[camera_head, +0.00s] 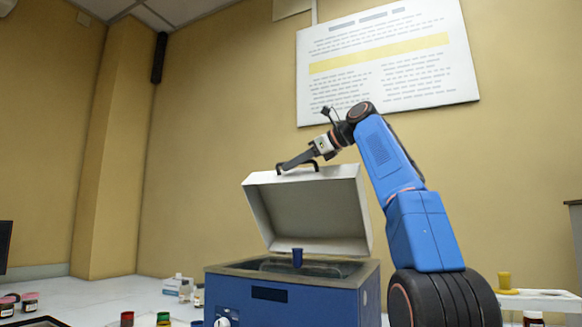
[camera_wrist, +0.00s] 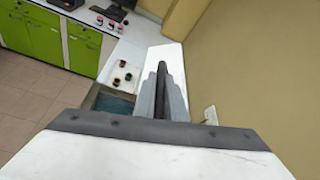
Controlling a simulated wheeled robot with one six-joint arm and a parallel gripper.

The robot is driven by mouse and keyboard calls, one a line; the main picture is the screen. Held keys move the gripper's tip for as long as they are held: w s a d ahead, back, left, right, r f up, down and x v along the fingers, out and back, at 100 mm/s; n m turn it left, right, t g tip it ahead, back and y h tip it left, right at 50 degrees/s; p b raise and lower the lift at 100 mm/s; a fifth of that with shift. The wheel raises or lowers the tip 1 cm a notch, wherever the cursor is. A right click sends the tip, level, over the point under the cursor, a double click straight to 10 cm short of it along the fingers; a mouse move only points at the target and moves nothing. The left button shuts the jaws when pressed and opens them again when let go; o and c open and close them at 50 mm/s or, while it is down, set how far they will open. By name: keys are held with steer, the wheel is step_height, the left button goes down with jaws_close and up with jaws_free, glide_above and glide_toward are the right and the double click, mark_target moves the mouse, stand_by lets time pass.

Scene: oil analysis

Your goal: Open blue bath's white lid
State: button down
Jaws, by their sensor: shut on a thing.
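The blue bath (camera_head: 290,299) stands on the bench in the head view. Its white lid (camera_head: 310,210) is tilted up steeply, hinged at the back, with its hollow underside showing. My gripper (camera_head: 282,170) is at the lid's upper edge, shut on the dark lid handle (camera_head: 300,165).
Small red, green and yellow containers (camera_head: 163,319) stand in front of the bath at left. White bottles (camera_head: 178,288) stand behind them. At right a white rack (camera_head: 540,297) holds a yellow piece (camera_head: 504,281). The wall is close behind the lid.

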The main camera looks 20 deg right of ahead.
mark_target(313, 178)
steer(key=c, duration=2.1)
jaws_free()
steer(key=shift+v, duration=3.7)
